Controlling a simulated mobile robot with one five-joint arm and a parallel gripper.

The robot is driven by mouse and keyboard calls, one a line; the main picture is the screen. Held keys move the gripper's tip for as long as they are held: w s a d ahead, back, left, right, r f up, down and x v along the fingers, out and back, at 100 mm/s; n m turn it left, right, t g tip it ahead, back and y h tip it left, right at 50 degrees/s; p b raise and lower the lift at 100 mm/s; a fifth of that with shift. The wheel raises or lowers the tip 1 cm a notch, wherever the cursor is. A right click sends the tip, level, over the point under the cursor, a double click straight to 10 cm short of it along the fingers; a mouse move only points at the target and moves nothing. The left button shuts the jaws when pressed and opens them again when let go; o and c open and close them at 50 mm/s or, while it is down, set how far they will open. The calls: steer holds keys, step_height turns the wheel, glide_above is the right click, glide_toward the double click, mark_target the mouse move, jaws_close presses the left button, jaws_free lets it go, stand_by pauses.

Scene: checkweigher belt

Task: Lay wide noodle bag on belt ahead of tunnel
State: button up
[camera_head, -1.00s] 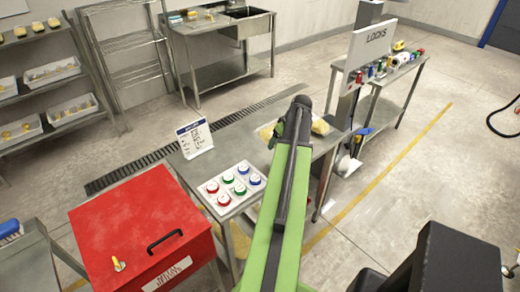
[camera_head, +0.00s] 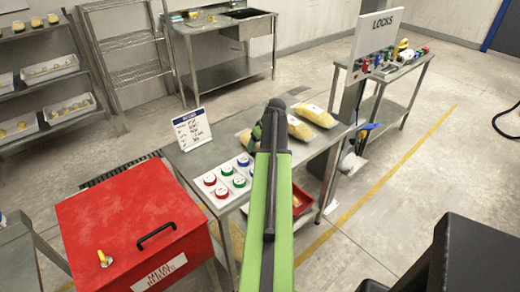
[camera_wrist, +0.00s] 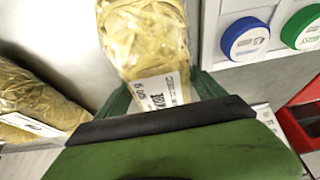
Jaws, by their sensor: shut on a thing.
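My gripper (camera_head: 258,132) is low over the steel table, shut on a clear bag of wide yellow noodles. In the wrist view the held bag (camera_wrist: 145,38) sits between the green fingers of my gripper (camera_wrist: 160,88), its white printed label toward the palm. In the head view the bag (camera_head: 242,138) is partly hidden behind my gripper. I cannot tell whether it is off the table. A second noodle bag (camera_wrist: 30,100) lies apart at the left of the wrist view. No belt or tunnel can be made out.
A white panel of red, green and blue round caps (camera_head: 228,182) is close beside my gripper. A printed sign (camera_head: 192,130) stands on the table (camera_head: 195,160). Other bags (camera_head: 316,115) lie at the right. A red lidded box (camera_head: 130,225) is at lower left.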

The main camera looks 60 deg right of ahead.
steer(key=shift+r, duration=0.1)
steer(key=o, duration=1.7)
steer(key=shift+o, duration=0.2)
steer(key=p+v, duration=1.1)
steer(key=v, duration=0.1)
steer(key=shift+r+p, duration=0.1)
steer(key=shift+p, duration=0.25)
